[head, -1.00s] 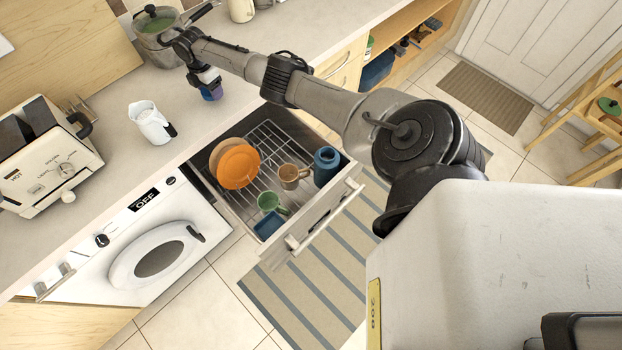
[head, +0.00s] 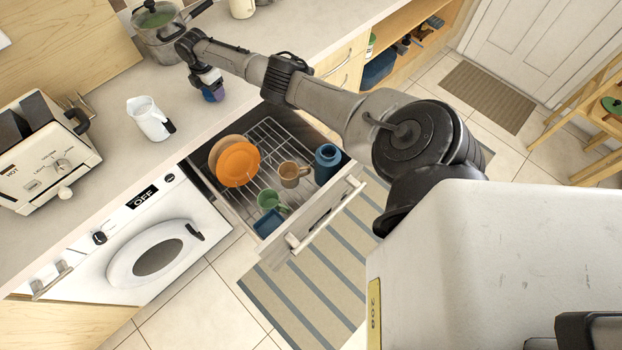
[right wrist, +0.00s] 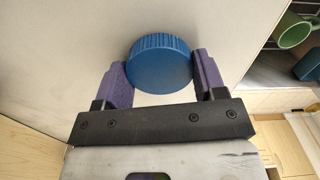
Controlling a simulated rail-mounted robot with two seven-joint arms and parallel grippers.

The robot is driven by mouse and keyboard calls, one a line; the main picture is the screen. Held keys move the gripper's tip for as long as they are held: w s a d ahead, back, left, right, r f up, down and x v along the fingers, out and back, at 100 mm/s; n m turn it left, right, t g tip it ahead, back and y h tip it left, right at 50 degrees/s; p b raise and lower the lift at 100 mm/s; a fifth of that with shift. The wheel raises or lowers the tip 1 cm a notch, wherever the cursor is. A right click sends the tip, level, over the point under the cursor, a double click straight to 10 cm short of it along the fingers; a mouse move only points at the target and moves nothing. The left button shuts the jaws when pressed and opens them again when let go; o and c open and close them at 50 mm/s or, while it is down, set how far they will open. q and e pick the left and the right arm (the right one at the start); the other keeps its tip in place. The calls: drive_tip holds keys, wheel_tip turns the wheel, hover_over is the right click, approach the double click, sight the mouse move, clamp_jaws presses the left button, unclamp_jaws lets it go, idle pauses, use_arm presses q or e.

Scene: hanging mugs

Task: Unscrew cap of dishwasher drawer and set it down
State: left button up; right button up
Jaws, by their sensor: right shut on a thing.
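A round blue ribbed cap (right wrist: 160,62) sits between the purple fingertips of my right gripper (right wrist: 158,80) in the right wrist view. The gripper is shut on it, low over the pale countertop. In the head view my right gripper (head: 213,93) is by the counter's front edge, and only a little of the cap shows there. A blue bottle (head: 327,163) without a visible cap stands in the open dishwasher drawer (head: 322,222). My left gripper is not in view.
The drawer also holds orange plates (head: 238,165), a brown mug (head: 292,174) and a green mug (head: 271,200). A white pitcher (head: 148,120), a pot (head: 160,35) and a toaster (head: 45,155) stand on the counter (head: 110,190). Counter between pitcher and gripper is clear.

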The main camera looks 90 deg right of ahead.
drive_tip(key=shift+f, duration=0.25)
drive_tip(key=o, duration=1.2)
drive_tip(key=shift+o, duration=0.5)
drive_tip(key=shift+r, duration=0.5)
wheel_tip(320, 180, up, 13)
drive_tip(key=b, duration=0.2)
